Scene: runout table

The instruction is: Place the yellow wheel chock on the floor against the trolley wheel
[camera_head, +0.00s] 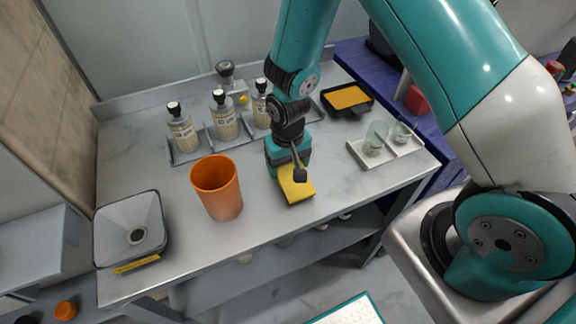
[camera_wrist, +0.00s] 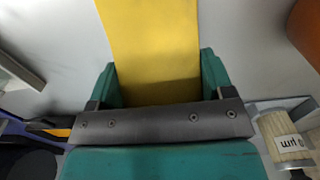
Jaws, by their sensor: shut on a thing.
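The yellow wheel chock (camera_head: 299,188) is in my gripper (camera_head: 288,168), by the front edge of the grey table (camera_head: 265,220). In the head view I cannot tell whether it touches the tabletop or hangs just above it. In the wrist view the chock (camera_wrist: 150,40) fills the space between the two teal fingers (camera_wrist: 158,78), and the gripper is shut on it. No trolley wheel can be made out in either view.
An orange cup (camera_head: 217,188) stands left of the chock, with a square funnel-like basin (camera_head: 120,215) further left. Bottles (camera_head: 222,115) stand in a rack behind. A white tray with glasses (camera_head: 378,162) and a black tray with an orange inside (camera_head: 347,98) are right.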

